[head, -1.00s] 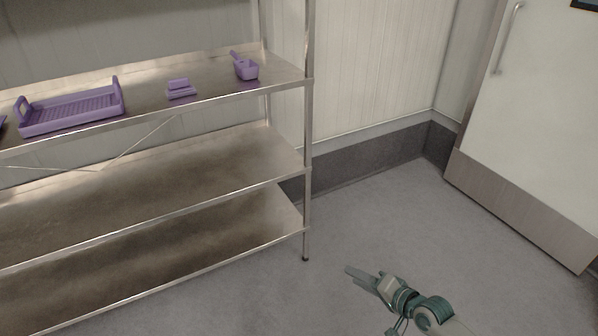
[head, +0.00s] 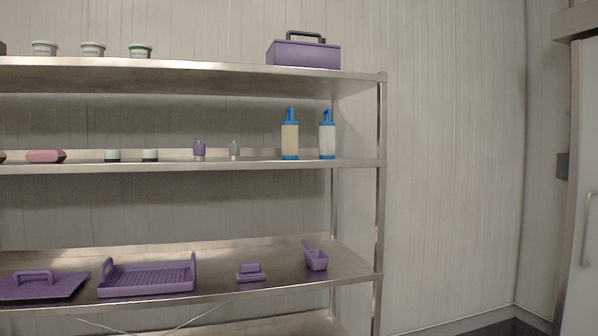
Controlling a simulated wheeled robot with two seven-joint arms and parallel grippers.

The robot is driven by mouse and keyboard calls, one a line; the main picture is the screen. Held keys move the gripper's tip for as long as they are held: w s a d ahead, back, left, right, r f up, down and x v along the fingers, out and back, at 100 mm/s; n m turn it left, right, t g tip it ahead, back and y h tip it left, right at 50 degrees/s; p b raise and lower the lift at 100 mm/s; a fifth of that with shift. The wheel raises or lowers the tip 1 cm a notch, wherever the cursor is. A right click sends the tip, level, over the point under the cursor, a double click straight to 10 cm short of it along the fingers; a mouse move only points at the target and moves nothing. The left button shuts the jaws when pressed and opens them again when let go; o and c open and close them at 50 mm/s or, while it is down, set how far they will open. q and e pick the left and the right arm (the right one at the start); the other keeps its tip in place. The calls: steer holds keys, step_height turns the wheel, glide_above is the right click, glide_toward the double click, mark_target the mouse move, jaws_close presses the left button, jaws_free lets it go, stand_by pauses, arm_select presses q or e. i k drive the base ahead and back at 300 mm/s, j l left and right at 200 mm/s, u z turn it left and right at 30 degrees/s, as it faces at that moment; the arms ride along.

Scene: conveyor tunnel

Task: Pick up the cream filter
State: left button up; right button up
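The cream filter (head: 290,138) stands upright on the middle visible shelf, near its right end. It has a cream body with a blue cap, a blue loop on top and a blue base. A similar filter with a whiter body (head: 327,138) stands just to its right, a small gap apart. Neither of my grippers shows in the head view now.
The steel shelf rack (head: 380,180) has a right post beside the filters. A purple toolbox (head: 306,54) sits on the shelf above. A purple tray (head: 148,279) and purple scoop (head: 316,258) lie below. Small jars (head: 199,150) stand left of the filters.

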mark_target(290, 128)
steer(key=i+l+u, duration=0.3)
steer(key=l, duration=0.35)
steer(key=i+l+u, duration=0.15)
steer(key=i+l, duration=0.15)
steer(key=i+l+u, duration=0.2)
steer(key=l, duration=0.25)
steer(key=i+l+u, duration=0.15)
steer(key=l, duration=0.25)
steer(key=l+u, duration=0.15)
steer(key=l, duration=0.3)
steer(key=i+l+u, duration=0.15)
steer(key=l, duration=0.3)
